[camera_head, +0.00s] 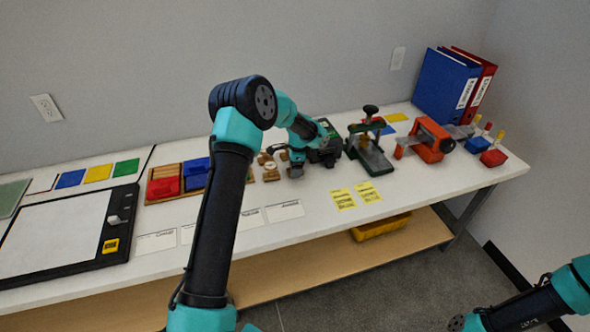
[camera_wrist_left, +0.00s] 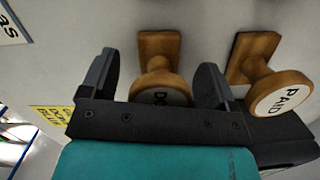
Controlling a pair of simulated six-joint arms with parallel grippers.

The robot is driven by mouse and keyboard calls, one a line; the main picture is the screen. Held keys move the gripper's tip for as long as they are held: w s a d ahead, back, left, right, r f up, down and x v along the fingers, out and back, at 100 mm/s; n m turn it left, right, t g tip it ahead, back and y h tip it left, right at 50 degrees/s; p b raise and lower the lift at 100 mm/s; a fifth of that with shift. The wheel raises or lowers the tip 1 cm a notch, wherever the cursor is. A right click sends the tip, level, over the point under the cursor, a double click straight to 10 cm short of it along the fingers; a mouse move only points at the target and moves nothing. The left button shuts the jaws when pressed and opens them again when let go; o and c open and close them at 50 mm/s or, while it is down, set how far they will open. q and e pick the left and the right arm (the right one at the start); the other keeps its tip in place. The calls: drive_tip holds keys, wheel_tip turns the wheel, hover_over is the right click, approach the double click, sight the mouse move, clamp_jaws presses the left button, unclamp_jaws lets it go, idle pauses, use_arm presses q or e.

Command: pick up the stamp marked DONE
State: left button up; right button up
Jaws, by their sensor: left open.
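A wooden stamp (camera_wrist_left: 160,48) with a round knob lies in the left wrist view, its white label partly hidden by my gripper so that only "DO" reads. My left gripper (camera_wrist_left: 158,72) is open, with one finger on each side of this stamp's knob; I cannot tell whether either finger touches it. A second wooden stamp marked PAID (camera_wrist_left: 283,97) stands just right of the right finger. In the head view my left gripper (camera_head: 294,168) is over the table beside small wooden stamps (camera_head: 270,174), too small to read there. My right gripper is out of view.
Red and blue bins (camera_head: 165,182) stand left of the stamps, and a black device (camera_head: 326,152) sits close at the right. A green press (camera_head: 370,155) and an orange tool (camera_head: 430,140) stand further right. Yellow notes (camera_head: 343,198) lie near the front edge.

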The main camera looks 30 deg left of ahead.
use_arm(q)
drive_tip(key=shift+c, duration=0.2)
drive_tip(key=c, duration=1)
drive_tip(key=shift+r, duration=0.5)
wheel_tip(320, 180, up, 3)
drive_tip(key=shift+f, duration=0.1)
drive_tip(key=s+d, duration=0.2)
drive_tip(key=s, duration=0.2)
drive_tip(key=s+d, duration=0.3)
drive_tip(key=s, duration=0.2)
drive_tip(key=s+d+r, duration=0.1)
drive_tip(key=s+d, duration=0.2)
drive_tip(key=s, duration=0.1)
drive_tip(key=shift+s+d+r, duration=0.1)
drive_tip(key=shift+s+d, duration=0.1)
drive_tip(key=shift+s, duration=0.15)
